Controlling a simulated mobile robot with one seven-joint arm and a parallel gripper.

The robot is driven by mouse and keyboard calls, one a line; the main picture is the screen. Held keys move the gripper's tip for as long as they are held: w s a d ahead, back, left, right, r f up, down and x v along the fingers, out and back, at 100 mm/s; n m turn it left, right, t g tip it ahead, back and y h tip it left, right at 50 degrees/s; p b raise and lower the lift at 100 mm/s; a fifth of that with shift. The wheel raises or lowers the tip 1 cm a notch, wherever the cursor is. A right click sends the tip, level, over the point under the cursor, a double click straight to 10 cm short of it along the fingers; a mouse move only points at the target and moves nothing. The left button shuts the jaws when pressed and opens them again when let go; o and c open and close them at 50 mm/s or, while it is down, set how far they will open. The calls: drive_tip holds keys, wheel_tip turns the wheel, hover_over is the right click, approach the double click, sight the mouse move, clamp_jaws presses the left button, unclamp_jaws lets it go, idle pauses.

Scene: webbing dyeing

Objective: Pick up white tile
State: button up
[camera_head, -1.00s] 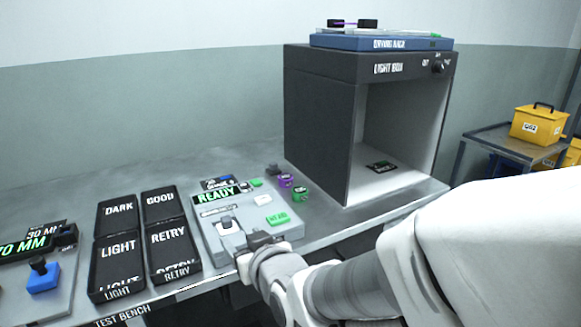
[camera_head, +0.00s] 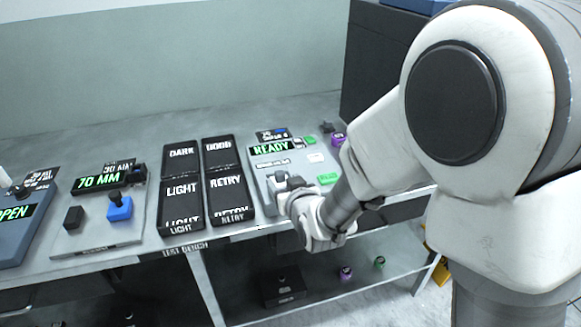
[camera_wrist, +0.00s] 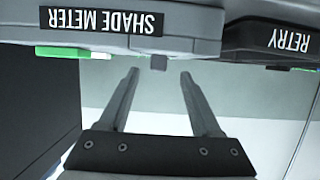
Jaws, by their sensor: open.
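A small flat white piece (camera_head: 315,157), which looks like the white tile, lies on the right part of the grey shade meter (camera_head: 262,170) in the head view. The meter's display reads READY. In the wrist view, the meter (camera_wrist: 205,45) shows upside down along the top edge. My gripper (camera_wrist: 158,80) is open and empty, its fingertips just short of the meter's front edge. The white tile cannot be made out for certain in the wrist view. In the head view, my arm covers the meter's front right corner, and the fingertips cannot be made out.
Black trays (camera_head: 183,202) marked DARK, LIGHT, GOOD and RETRY stand left of the meter. A purple spool (camera_head: 338,139) stands beyond. A lower shelf (camera_head: 330,295) holds a dark box and spools.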

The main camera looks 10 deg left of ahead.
sight(280, 173)
drive_tip(key=shift+w+a, duration=0.25)
drive_tip(key=shift+w, duration=0.15)
drive_tip(key=shift+p+x, duration=0.7)
drive_tip(key=shift+x, duration=1.6)
drive_tip(key=shift+r, duration=0.2)
clamp_jaws()
